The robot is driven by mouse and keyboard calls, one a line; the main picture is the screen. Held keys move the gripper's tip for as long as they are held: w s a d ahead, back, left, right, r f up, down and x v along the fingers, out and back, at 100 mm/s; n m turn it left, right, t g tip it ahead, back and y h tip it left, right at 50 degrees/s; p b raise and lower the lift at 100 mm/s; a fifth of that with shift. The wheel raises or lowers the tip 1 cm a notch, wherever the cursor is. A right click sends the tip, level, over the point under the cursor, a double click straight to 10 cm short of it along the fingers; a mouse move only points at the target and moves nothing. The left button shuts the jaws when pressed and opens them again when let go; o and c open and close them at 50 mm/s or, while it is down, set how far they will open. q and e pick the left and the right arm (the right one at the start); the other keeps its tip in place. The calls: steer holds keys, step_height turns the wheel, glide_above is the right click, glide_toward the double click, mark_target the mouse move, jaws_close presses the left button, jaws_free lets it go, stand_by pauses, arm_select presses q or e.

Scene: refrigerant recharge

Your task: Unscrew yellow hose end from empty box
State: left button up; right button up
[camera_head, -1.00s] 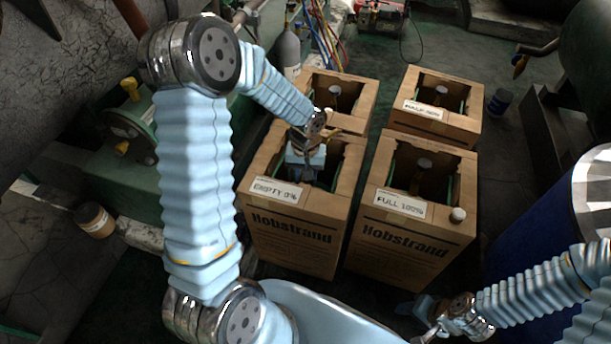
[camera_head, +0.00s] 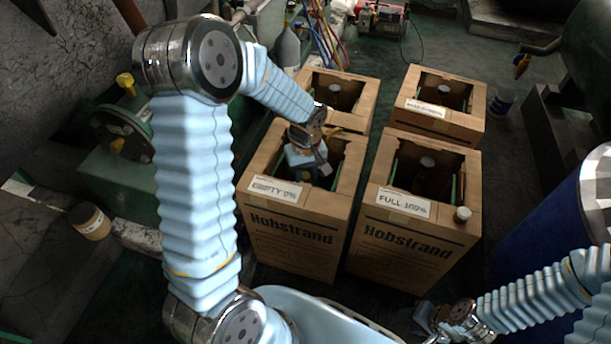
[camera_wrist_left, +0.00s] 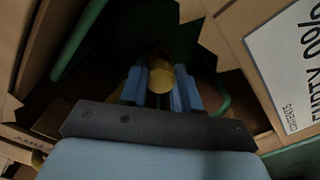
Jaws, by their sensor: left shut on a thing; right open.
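The empty box (camera_head: 295,245) is a brown carton labelled "EMPTY 0%", standing at the front left of the group of cartons in the head view. My left gripper (camera_head: 318,170) reaches down into its open top. In the left wrist view, my left gripper (camera_wrist_left: 160,88) is shut on the yellow hose end (camera_wrist_left: 161,76), which sits between its two blue fingers inside the carton. What the hose end joins below is dark and hidden. My right gripper (camera_head: 432,325) is at the bottom right of the head view, open and away from the cartons.
The "FULL 100%" carton (camera_head: 410,235) stands just right of the empty box, with a white cap (camera_head: 462,214) on its corner. Two more cartons stand behind. A blue drum (camera_head: 550,220) is at the right. Green pipework (camera_head: 110,175) lies at the left.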

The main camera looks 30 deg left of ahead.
mark_target(305, 175)
arm_select(q)
steer(key=shift+r+p, duration=1.85)
steer(key=shift+r, duration=0.7)
